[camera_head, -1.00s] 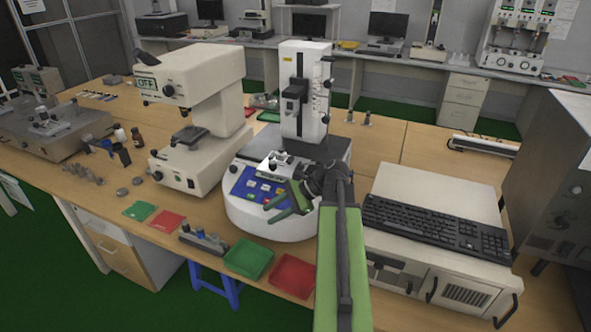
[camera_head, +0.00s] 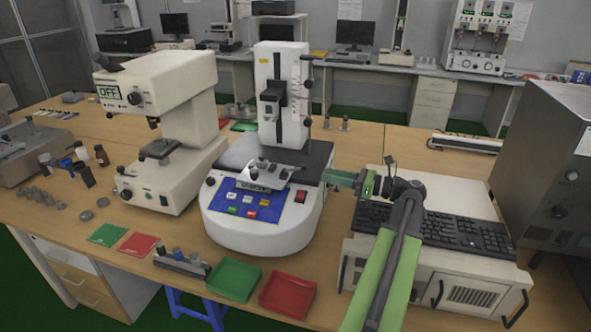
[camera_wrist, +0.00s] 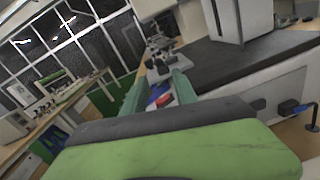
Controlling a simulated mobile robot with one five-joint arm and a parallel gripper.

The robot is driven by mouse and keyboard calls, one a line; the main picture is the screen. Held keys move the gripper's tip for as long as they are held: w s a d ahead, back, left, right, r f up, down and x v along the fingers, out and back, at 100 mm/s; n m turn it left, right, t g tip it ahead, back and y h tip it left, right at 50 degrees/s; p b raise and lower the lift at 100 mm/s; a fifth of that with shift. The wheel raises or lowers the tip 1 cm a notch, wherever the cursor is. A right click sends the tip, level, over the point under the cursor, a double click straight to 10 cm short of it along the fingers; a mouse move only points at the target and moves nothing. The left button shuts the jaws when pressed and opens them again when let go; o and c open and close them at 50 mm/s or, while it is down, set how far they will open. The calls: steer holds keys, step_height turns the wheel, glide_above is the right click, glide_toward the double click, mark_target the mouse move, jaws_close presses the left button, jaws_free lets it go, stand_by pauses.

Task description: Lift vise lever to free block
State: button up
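The small metal vise (camera_head: 268,174) sits on the dark platform of the white tester (camera_head: 262,232), above its blue button panel. It also shows in the wrist view (camera_wrist: 160,48), beyond my fingers. Its lever and the block are too small to tell apart. My gripper (camera_head: 332,178) is at the right side of the tester, level with the platform and to the right of the vise. In the wrist view my two green fingers (camera_wrist: 158,78) stand apart with nothing between them, pointing toward the vise.
A keyboard (camera_head: 440,232) on a beige case lies under and behind my arm. A green tray (camera_head: 234,278) and a red tray (camera_head: 288,294) stand at the front edge. Another white instrument (camera_head: 165,185) stands left of the tester. A grey box (camera_head: 550,165) stands at the right.

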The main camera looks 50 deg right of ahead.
mark_target(302, 170)
steer(key=x, duration=1.1)
steer(key=shift+w+a, duration=0.1)
steer(key=shift+w, duration=0.2)
jaws_close()
stand_by(0.6)
